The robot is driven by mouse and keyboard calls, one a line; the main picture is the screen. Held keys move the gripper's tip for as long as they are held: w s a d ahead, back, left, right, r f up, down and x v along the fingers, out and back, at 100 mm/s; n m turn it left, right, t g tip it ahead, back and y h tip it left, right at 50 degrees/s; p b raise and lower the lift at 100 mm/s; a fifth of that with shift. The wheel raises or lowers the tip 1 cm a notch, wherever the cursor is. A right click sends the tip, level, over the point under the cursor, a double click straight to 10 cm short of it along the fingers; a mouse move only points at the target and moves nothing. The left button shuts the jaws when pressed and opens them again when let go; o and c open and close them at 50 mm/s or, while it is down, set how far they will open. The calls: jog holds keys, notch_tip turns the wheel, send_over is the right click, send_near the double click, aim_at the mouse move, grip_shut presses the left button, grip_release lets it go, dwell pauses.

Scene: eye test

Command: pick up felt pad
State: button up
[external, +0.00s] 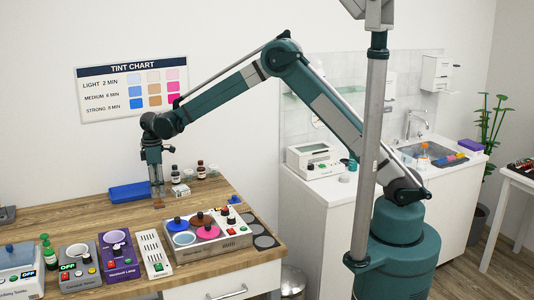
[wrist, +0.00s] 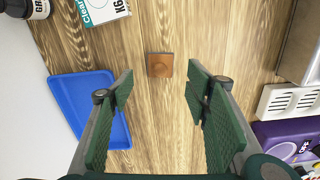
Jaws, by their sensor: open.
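A small brown square with a rounder mark in its middle, apparently the felt pad (wrist: 160,65), lies flat on the wooden table in the wrist view. In the external view the pad (external: 158,204) is a small brown patch just under my fingertips. My gripper (external: 156,183) points down over the table. In the wrist view my gripper (wrist: 160,88) is open and empty, its green fingers spread either side of the pad's line. The pad is ahead of the fingertips and looks apart from them.
A blue tray (external: 130,192) lies close on the left of my gripper. Dark bottles (external: 175,174) and a small white box (external: 180,190) stand behind it. A white slotted unit (external: 153,254), a purple lamp unit (external: 119,263) and a warmer with round pots (external: 235,238) line the front.

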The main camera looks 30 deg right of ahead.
aim_at(164, 197)
jog(key=shift+f, duration=0.55)
jog(key=shift+f, duration=2.6)
jog(key=c, duration=0.9)
